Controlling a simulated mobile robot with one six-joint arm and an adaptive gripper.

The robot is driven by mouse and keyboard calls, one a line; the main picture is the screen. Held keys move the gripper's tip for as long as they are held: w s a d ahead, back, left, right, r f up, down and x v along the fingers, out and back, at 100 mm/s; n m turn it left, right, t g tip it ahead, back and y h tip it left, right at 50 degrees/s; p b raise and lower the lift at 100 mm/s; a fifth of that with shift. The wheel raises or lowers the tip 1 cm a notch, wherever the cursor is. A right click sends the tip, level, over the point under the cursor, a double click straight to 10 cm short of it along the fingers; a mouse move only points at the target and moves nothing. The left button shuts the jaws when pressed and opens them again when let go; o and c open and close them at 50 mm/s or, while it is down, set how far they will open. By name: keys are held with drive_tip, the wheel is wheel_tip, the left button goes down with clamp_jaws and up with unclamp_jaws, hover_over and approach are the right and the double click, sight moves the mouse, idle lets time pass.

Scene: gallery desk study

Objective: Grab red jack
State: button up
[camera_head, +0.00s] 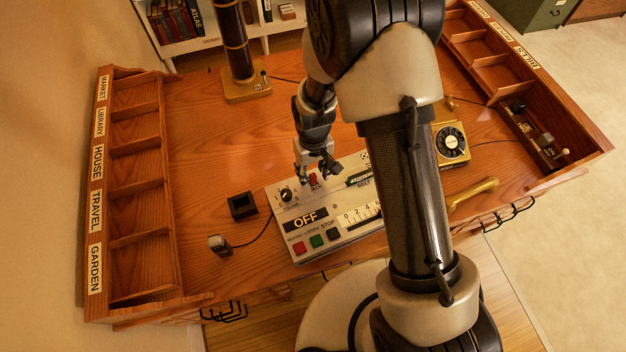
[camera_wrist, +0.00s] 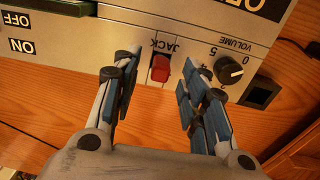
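The red jack (camera_wrist: 160,68) sits in the panel of a pale recorder box under the printed word JACK in the wrist view. In the head view the red jack (camera_head: 313,179) shows as a small red spot beside my gripper (camera_head: 322,172). In the wrist view my gripper (camera_wrist: 155,85) is open, with one finger on each side of the jack and clear gaps between. I cannot tell the exact height of the fingertips over the panel.
The recorder box (camera_head: 345,228) has a black volume knob (camera_head: 286,195) close to the jack. A small black block (camera_head: 242,206) and a microphone (camera_head: 219,244) lie left of it. A brass lamp base (camera_head: 246,88) stands behind. Bare desk (camera_head: 200,130) lies left.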

wheel_tip(320, 180, down, 3)
drive_tip(key=shift+r, duration=0.2)
drive_tip(key=shift+c, duration=0.2)
clamp_jaws()
